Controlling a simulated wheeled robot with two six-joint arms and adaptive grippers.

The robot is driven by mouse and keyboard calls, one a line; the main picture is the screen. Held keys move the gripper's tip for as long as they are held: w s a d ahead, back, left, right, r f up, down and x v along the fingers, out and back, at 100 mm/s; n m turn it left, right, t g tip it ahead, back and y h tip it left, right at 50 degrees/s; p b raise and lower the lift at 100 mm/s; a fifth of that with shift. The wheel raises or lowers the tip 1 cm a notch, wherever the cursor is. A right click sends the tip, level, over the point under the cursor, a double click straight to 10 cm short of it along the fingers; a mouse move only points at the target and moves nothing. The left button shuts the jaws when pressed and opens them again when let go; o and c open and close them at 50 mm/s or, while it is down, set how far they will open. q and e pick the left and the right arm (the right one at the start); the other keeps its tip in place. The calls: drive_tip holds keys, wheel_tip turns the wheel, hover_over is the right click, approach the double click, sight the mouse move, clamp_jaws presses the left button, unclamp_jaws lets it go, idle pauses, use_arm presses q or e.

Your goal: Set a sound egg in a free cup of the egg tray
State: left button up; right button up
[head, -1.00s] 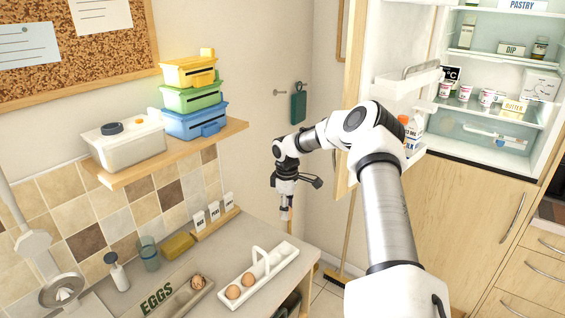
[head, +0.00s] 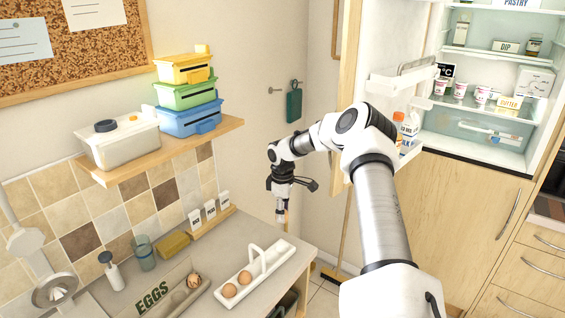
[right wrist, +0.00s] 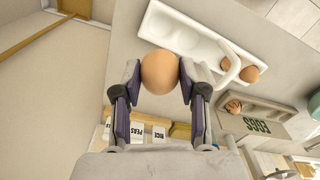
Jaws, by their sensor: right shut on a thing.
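My right gripper (head: 282,213) hangs past the far right end of the egg tray, above counter height in the head view. In the right wrist view my right gripper (right wrist: 159,78) is shut on a plain brown egg (right wrist: 159,71), with a finger on each side. No crack shows on its visible side. The white egg tray (head: 284,249) has an arched handle and holds two brown eggs (head: 229,290) (head: 244,277) at its near end. Its far cups look empty; the tray rim (right wrist: 150,22) also shows in the wrist view. My left gripper is not in view.
A grey box marked EGGS (head: 152,295) holds an egg with a dark, broken-looking shell (head: 193,281). The fridge is open at right.

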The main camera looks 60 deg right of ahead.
drive_tip(key=shift+f+b, duration=2.35)
drive_tip(key=shift+f, duration=2)
drive_tip(key=shift+f+b, duration=1.7)
drive_tip(key=shift+f, duration=0.8)
drive_tip(key=o, duration=0.7)
drive_tip(key=shift+r, duration=0.15)
wheel_tip(320, 180, up, 12)
drive_tip(key=shift+f, duration=0.15)
